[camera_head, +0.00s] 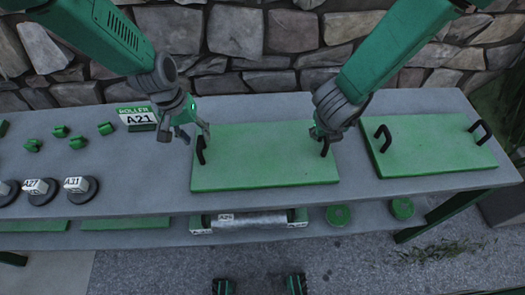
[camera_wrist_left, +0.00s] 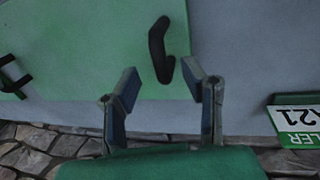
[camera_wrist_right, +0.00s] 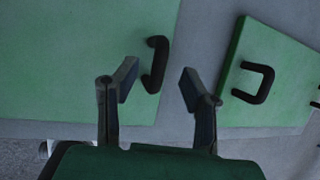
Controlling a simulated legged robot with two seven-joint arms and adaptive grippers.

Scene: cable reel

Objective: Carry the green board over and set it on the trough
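The green board (camera_head: 262,160) lies flat on the grey table, with a black handle near each end. My left gripper (camera_head: 188,131) is open above its left handle (camera_head: 201,150). In the left wrist view that handle (camera_wrist_left: 160,50) stands just beyond the open fingertips (camera_wrist_left: 168,82). My right gripper (camera_head: 322,132) is at the right handle (camera_head: 325,147). In the right wrist view its fingers (camera_wrist_right: 157,79) are open, with the handle (camera_wrist_right: 155,64) just ahead, nearer the left finger. The trough (camera_head: 207,224), with a grey roller in it, is below the table's front edge.
A second green board (camera_head: 430,146) with two handles lies to the right. A "ROLLER A21" sign (camera_head: 137,116), several small green blocks (camera_head: 77,142) and labelled round bases (camera_head: 80,190) are on the left. A stone wall (camera_head: 240,34) runs behind the table.

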